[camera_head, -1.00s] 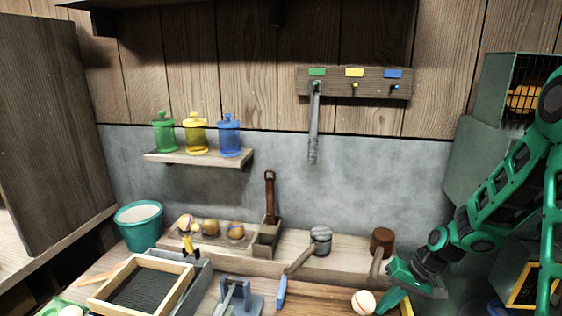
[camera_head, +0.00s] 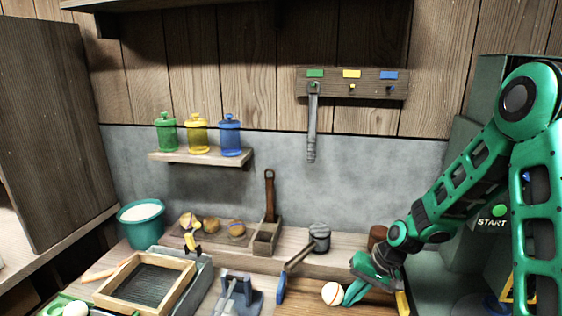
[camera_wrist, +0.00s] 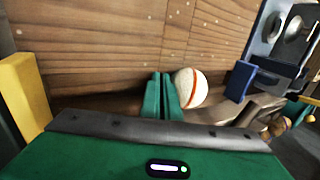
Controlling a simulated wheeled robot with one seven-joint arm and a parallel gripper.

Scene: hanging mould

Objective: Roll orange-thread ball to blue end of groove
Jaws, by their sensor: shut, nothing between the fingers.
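The white ball with an orange thread (camera_head: 334,293) rests on the brown wooden groove board (camera_head: 375,298). It also shows in the wrist view (camera_wrist: 190,87), just right of my fingers. My gripper (camera_head: 354,292) is shut and empty, low over the board on the yellow-end side of the ball. In the wrist view my fingertips (camera_wrist: 162,90) look pressed together and against the ball or very near it. The blue end (camera_head: 281,288) lies left of the ball with a gap between; it is the blue block (camera_wrist: 240,80) in the wrist view. The yellow end (camera_head: 402,303) is behind my gripper.
A mallet with a grey head (camera_head: 320,236) leans on the ledge, its handle reaching down near the blue end. A second, brown mallet (camera_head: 377,238) is partly hidden by my arm. A blue metal fixture (camera_head: 237,293) and a framed screen (camera_head: 145,282) stand farther left.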

